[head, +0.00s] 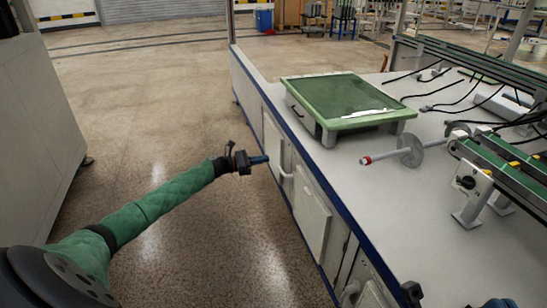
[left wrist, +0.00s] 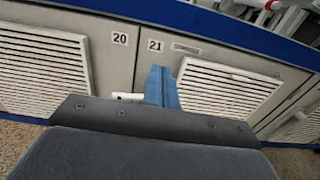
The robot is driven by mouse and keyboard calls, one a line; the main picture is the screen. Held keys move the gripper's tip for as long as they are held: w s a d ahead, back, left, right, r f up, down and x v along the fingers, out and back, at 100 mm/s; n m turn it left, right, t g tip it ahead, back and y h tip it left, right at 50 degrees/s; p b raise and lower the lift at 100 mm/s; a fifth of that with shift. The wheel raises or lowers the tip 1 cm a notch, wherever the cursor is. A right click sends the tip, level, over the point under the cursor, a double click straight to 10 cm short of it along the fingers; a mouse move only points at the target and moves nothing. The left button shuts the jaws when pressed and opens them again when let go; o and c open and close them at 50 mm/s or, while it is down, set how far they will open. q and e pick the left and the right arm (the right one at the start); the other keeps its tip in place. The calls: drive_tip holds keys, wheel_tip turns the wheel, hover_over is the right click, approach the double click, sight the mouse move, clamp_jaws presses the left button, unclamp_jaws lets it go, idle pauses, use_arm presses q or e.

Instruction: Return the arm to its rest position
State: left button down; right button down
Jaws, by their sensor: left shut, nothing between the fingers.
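My left arm (head: 150,217) wears a green sleeve and reaches from the lower left across the open floor. Its gripper (head: 262,160) is shut and empty, with blue fingers pointing right toward the bench's side, below the bench top. In the left wrist view the shut blue fingers (left wrist: 162,86) stand in front of the cabinet doors marked 20 and 21. I cannot tell whether they touch the doors. My right gripper is not clearly in view; only dark parts show at the bottom edge of the head view.
The long grey bench (head: 440,215) with a blue edge fills the right side. A green-topped tray (head: 345,103), a rod with a disc (head: 408,152) and a conveyor (head: 500,165) stand on it. A grey cabinet (head: 35,130) is at left. Floor (head: 150,110) between is clear.

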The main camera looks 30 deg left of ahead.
use_arm(q)
drive_tip(key=v, duration=0.2)
drive_tip(key=shift+s+a, duration=0.2)
drive_tip(key=shift+s, duration=0.1)
